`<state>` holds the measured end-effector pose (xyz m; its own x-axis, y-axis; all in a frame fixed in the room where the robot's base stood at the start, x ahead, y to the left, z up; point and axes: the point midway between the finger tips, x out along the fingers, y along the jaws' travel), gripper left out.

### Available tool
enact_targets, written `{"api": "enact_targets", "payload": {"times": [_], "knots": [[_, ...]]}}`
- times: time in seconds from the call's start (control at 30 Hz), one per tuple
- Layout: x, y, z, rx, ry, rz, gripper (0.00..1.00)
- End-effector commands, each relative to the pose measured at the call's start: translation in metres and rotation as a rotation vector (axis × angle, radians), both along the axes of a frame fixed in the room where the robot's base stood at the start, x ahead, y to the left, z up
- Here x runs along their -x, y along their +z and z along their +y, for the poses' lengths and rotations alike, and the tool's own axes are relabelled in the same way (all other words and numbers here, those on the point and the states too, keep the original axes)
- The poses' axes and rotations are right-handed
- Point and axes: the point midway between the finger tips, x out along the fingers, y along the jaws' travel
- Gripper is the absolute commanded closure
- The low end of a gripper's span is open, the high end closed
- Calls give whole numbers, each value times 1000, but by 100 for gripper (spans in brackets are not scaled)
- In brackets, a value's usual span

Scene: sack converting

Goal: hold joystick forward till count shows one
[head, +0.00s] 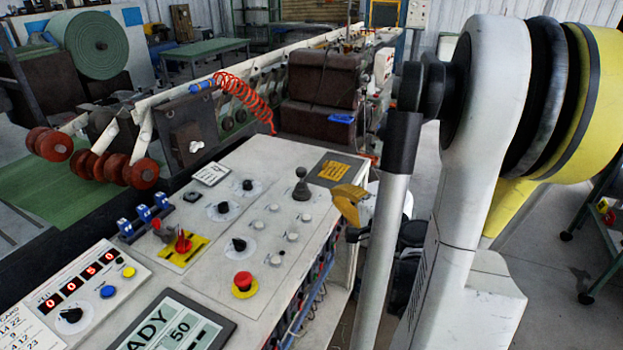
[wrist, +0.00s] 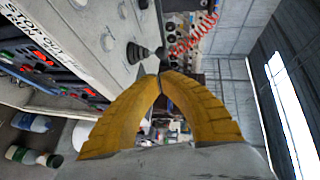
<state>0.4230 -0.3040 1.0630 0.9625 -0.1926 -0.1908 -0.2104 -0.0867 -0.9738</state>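The joystick (head: 301,185) is a dark stick with a round knob on a wide boot. It stands roughly upright near the far right of the grey control panel (head: 262,168). In the wrist view the joystick (wrist: 138,53) is just beyond my fingertips, and I see no grip on it. My gripper (head: 349,192) has yellow fingers and is right of the joystick, beside the panel edge. In the wrist view the fingertips of my gripper (wrist: 161,77) meet with nothing visible between them. A red digit display (head: 76,286) appears to read 0050. A screen (head: 172,328) shows "ADY" and "50", partly cut off.
A red mushroom button (head: 243,280) on a yellow base and a red switch (head: 182,243) on a yellow plate are on the panel. Several black knobs and pale buttons surround the joystick. A coiled red hose (head: 246,97) hangs behind.

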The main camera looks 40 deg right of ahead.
Motion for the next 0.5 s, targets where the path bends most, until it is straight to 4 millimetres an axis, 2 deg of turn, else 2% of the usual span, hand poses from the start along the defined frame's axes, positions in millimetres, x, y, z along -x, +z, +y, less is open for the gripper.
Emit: {"api": "enact_targets", "payload": {"times": [0.17,0.5], "knots": [[-14,-4,-2,0,4,1,100],[-82,-19,-15,1,5,1,100]]}}
